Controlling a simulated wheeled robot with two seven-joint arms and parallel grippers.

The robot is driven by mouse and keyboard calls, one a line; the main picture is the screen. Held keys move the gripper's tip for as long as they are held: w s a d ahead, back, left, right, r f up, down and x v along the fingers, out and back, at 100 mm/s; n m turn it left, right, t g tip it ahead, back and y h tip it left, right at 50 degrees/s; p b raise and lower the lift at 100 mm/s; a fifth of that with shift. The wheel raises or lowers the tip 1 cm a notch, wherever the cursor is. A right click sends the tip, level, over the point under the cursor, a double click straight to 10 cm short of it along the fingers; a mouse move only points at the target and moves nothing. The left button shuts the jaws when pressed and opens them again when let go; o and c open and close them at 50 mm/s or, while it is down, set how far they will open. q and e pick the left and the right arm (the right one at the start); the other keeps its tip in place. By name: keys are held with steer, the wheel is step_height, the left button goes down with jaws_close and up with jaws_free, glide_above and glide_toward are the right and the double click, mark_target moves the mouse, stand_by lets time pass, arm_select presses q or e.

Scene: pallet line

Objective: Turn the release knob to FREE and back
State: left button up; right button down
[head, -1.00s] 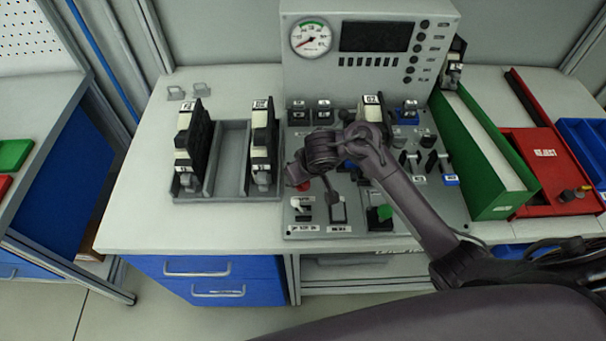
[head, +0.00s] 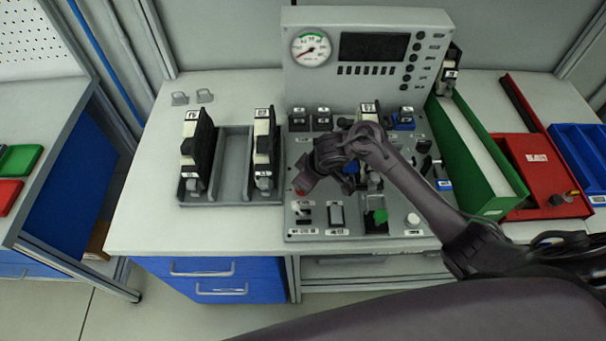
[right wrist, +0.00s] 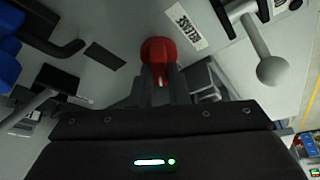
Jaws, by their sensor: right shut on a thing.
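The red release knob (right wrist: 160,49) is at the upper middle of the right wrist view, on the grey panel, with a white label beside it. My right gripper (right wrist: 163,78) is shut on the knob, its two fingers on either side of the knob's grip. In the head view only a bit of the red knob (head: 298,191) shows at the panel's left side; my right wrist hides the rest. Which mark the knob points to cannot be read. My left gripper is not in view.
The sloped console (head: 330,229) carries several switches close around the knob, with a gauge (head: 311,47) and dark screen behind. In the right wrist view a ball-ended lever (right wrist: 272,70) stands to the right. A grey rack (head: 232,190) with modules is left, a green bin (head: 478,160) right.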

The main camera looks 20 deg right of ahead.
steer(key=shift+w+d+r+n+p, duration=0.15)
steer(key=shift+n+p, duration=0.25)
steer(key=shift+n, duration=0.5)
steer(key=shift+n+g+y, duration=0.4)
steer(key=shift+n+g, duration=0.1)
steer(key=shift+n, duration=0.4)
steer(key=shift+n+g+y, duration=0.3)
steer(key=shift+n+g, duration=0.3)
steer(key=shift+n, duration=1.1)
steer(key=c, duration=1.4)
jaws_free()
